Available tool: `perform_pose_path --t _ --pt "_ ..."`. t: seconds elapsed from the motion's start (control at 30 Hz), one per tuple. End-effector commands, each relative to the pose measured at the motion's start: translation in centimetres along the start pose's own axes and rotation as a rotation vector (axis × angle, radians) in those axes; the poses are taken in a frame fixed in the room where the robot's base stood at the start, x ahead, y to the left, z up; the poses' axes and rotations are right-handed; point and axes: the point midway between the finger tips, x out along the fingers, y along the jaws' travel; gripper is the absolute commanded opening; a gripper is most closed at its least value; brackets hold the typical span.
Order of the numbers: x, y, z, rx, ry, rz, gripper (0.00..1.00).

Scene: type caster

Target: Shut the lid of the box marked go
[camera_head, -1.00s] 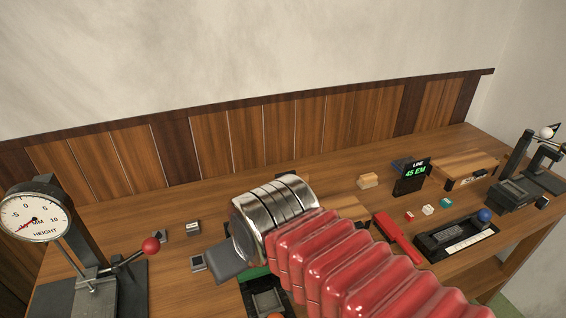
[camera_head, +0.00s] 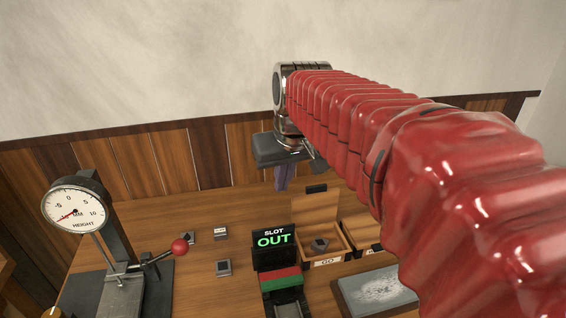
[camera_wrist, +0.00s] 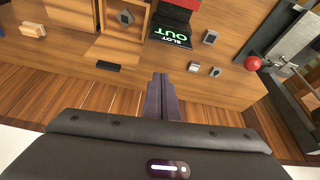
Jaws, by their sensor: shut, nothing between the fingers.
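The wooden box marked GO (camera_head: 327,262) stands on the bench right of the SLOT OUT sign, with a small grey metal block (camera_head: 320,245) in it. Its lid (camera_head: 313,207) is open, tilted back behind the box, with a dark handle (camera_head: 316,188) on its far edge. My gripper (camera_head: 284,184) is shut and empty, above the bench and left of the lid handle in the head view. In the wrist view its purple fingers (camera_wrist: 160,92) are together, with the open lid (camera_wrist: 113,48) and the box (camera_wrist: 138,32) up and left of them.
The SLOT OUT sign (camera_head: 274,240) stands close to the box's left. A height gauge (camera_head: 118,245) with a red-knobbed lever is at left. A second box (camera_head: 360,238) and a grey slab (camera_head: 375,291) are at right. Small metal blocks (camera_head: 223,268) lie left of the sign.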

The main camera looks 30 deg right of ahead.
Motion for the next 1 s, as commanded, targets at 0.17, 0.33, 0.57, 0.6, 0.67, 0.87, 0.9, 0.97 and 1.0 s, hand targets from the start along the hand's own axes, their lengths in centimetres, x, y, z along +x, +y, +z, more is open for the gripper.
perform_pose_path --t 0.17,0.33,0.57,0.6,0.67,0.87,0.9,0.97,1.0 --pt "1.1 3.8 -3.9 0.037 -0.030 0.012 0.00" --pt "2.3 7.8 -7.0 0.069 -0.054 0.020 0.00" --pt "4.0 12.3 -9.6 0.102 -0.077 0.025 0.00" --pt "4.1 12.7 -9.8 0.104 -0.079 0.025 0.00" --pt "4.2 13.1 -10.1 0.106 -0.080 0.026 0.00" --pt "4.3 13.3 -10.1 0.106 -0.081 0.025 0.00" --pt "4.3 13.3 -10.1 0.106 -0.081 0.026 0.00" --pt "4.3 13.3 -10.1 0.106 -0.081 0.026 0.00" --pt "4.3 13.3 -10.1 0.106 -0.081 0.026 0.00"
